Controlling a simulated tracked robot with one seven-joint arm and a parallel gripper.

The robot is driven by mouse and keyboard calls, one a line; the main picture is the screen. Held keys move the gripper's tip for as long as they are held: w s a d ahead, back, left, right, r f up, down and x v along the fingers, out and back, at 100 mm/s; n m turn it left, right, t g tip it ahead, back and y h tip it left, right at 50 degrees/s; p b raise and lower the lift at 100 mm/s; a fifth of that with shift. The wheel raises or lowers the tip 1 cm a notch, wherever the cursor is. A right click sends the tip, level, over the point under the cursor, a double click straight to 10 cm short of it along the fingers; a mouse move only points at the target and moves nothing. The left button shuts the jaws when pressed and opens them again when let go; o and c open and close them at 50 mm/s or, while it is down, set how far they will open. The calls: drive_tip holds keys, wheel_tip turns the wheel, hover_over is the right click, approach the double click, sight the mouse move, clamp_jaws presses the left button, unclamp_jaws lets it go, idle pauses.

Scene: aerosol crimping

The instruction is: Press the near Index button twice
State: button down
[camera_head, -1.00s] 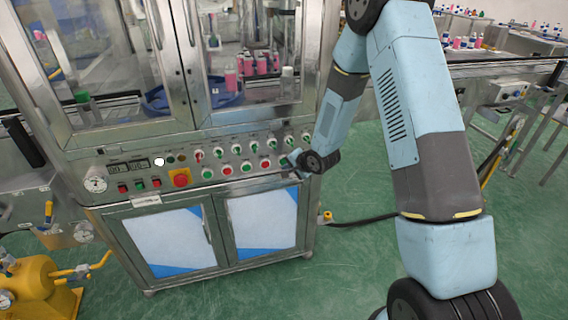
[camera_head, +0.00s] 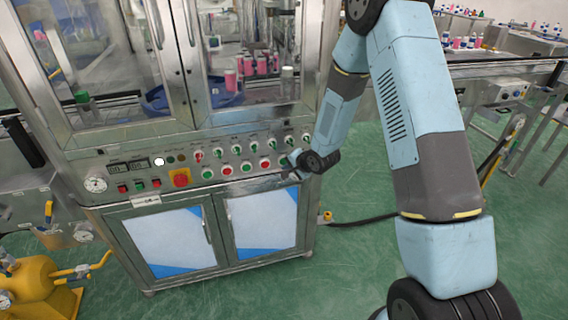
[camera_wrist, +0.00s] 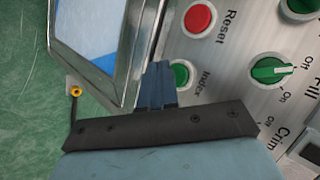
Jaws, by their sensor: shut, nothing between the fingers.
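The control panel on the machine front carries a row of red and green buttons. The green Index button (camera_wrist: 181,75) shows in the wrist view, partly hidden behind my fingers, with its "Index" label beside it. In the head view a green button at the right end of the lower row (camera_head: 283,160) appears to be the same one. My gripper (camera_wrist: 158,70) has its dark blue fingers together and empty, just left of the button in the wrist view. In the head view my gripper (camera_head: 287,175) is by the panel's lower right edge. It appears apart from the button.
A red Reset button (camera_wrist: 199,18) and a green Fill switch (camera_wrist: 270,70) are close by. A red emergency stop (camera_head: 181,178) sits farther left on the panel. White and blue cabinet doors (camera_head: 262,220) are below.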

drive_tip(key=shift+w, duration=0.2)
idle(0.6)
drive_tip(key=shift+w+a+r, duration=0.1)
drive_tip(key=shift+w+a, duration=0.05)
drive_tip(key=shift+w, duration=0.05)
drive_tip(key=shift+w+a, duration=0.1)
drive_tip(key=shift+w, duration=0.25)
idle(0.8)
drive_tip(key=shift+s, duration=0.15)
drive_tip(key=shift+s+d, duration=0.25)
drive_tip(key=shift+s, duration=0.5)
drive_tip(key=s, duration=0.2)
drive_tip(key=s+d, duration=0.1)
drive_tip(key=s, duration=0.1)
drive_tip(key=shift+s+d, duration=0.15)
drive_tip(key=shift+s, duration=0.1)
idle(0.4)
idle(0.6)
